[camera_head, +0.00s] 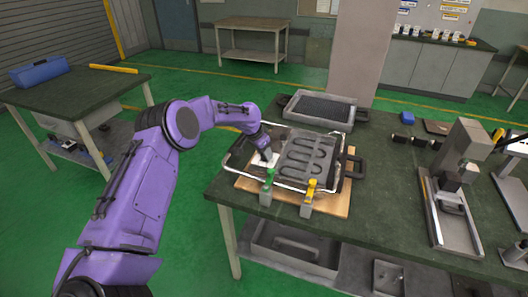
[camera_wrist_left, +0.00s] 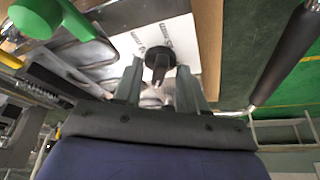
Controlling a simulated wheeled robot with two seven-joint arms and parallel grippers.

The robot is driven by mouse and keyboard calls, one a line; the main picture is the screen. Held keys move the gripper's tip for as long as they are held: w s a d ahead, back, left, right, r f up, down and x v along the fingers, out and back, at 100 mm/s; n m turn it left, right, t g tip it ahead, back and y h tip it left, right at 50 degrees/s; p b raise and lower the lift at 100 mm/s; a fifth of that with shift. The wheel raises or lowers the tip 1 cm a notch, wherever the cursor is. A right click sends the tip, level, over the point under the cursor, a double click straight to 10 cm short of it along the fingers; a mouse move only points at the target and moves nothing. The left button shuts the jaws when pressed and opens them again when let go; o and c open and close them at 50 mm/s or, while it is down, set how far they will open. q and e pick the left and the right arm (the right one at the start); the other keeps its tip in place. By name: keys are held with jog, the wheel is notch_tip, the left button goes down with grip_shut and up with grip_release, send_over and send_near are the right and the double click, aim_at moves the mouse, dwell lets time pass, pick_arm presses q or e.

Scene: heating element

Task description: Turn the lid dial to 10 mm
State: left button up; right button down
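The lid dial (camera_wrist_left: 160,58) is a small black knob on a white plate with printed markings (camera_wrist_left: 127,43). The marking text is too small and tilted to read surely. My left gripper (camera_wrist_left: 160,66) is open, with one finger on each side of the dial and a gap showing on both sides. In the head view my left gripper (camera_head: 268,157) reaches down to the white plate at the left side of the grey heating unit (camera_head: 308,158), hiding the dial there. My right gripper is not in view.
Green (camera_head: 269,178) and yellow (camera_head: 311,188) handled clamps stand at the unit's front edge on a wooden board (camera_head: 335,207). The green handle (camera_wrist_left: 65,22) is close to my left gripper. A grey tray (camera_head: 318,108) is behind, and a press (camera_head: 450,190) stands at right.

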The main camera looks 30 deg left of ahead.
pick_arm(q)
jog(key=b+v, duration=0.1)
jog(key=v, duration=0.9)
jog(key=shift+r+b, duration=0.2)
jog(key=shift+b, duration=0.2)
jog(key=shift+s+a, duration=0.1)
jog(key=shift+s, duration=0.05)
